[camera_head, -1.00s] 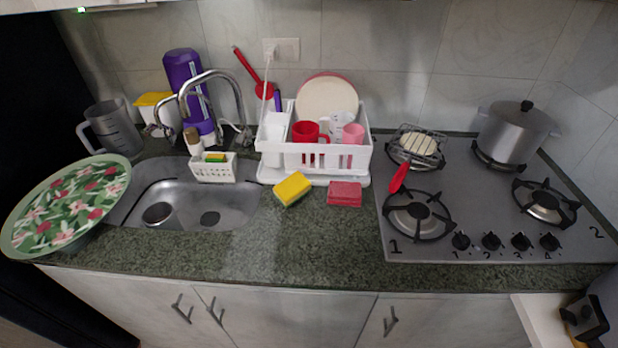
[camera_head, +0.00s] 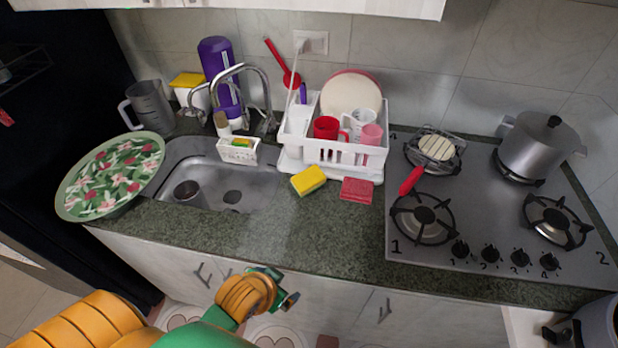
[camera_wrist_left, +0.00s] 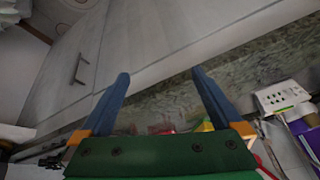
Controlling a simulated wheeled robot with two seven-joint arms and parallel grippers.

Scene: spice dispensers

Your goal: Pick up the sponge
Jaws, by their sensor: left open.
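A yellow sponge (camera_head: 309,180) lies on the dark green counter in front of the white dish rack. A flat red block (camera_head: 357,190), perhaps another sponge, lies just right of it, apart from the rack. My left gripper (camera_head: 286,292) is in front of the counter's edge by the lower cabinets, nearer to me than the sponge and not touching it. In the left wrist view its two blue fingers (camera_wrist_left: 160,75) are spread with nothing between the tips. Small yellow (camera_wrist_left: 204,126) and red patches show low between the fingers, partly hidden by the gripper. My right gripper is not in view.
The white dish rack (camera_head: 333,158) holds a red cup, a pink cup and plates. The sink (camera_head: 250,187) with a white caddy (camera_head: 238,151) is to the left, beside a floral tray (camera_head: 110,178). A stove (camera_head: 480,220) is right. The counter before the sponge is clear.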

